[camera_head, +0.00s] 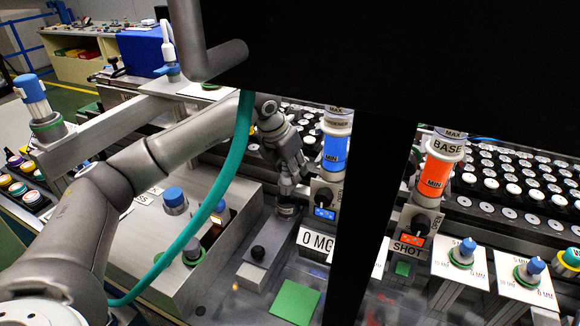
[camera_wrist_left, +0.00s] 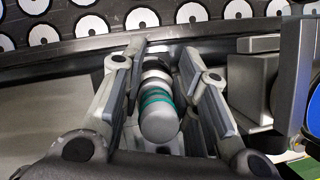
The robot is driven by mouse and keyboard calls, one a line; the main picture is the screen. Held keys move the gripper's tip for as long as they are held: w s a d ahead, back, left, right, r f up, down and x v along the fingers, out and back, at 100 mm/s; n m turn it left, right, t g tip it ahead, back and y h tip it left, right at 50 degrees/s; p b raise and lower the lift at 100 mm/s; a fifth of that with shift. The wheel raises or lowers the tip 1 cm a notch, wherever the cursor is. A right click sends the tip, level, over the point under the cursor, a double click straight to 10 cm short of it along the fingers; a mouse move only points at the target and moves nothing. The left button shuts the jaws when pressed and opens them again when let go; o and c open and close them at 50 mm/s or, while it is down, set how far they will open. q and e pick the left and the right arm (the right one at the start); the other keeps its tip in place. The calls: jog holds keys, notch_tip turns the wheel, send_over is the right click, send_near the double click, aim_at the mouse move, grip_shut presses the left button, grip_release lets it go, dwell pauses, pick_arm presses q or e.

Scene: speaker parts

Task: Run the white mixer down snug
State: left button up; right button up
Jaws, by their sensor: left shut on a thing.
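My left gripper (camera_head: 290,182) reaches down beside the blue cartridge, its fingers over a small grey post on the bench. In the left wrist view the fingers (camera_wrist_left: 162,70) lie on both sides of a pale rounded cylinder with teal rings, which I take for the white mixer (camera_wrist_left: 158,122). The gripper is shut on it. In the head view the fingers mostly hide the mixer, and its seat is hidden, so I cannot tell how deep it sits. My right gripper is not in view.
A blue cartridge (camera_head: 335,151) and an orange BASE cartridge (camera_head: 435,172) stand right of the gripper. Dials (camera_head: 463,252) sit at the lower right. A green pad (camera_head: 295,302) lies in front. Rows of white-and-black parts fill the back. A dark panel hides the upper middle.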

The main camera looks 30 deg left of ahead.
pick_arm(q)
jog(key=shift+d+m+h, duration=0.1)
jog(key=shift+m+h, duration=0.3)
jog(key=shift+m, duration=0.7)
jog(key=o, duration=0.8)
jog(key=shift+s, duration=0.1)
jog(key=shift+o, duration=0.2)
jog(key=v, duration=1.2)
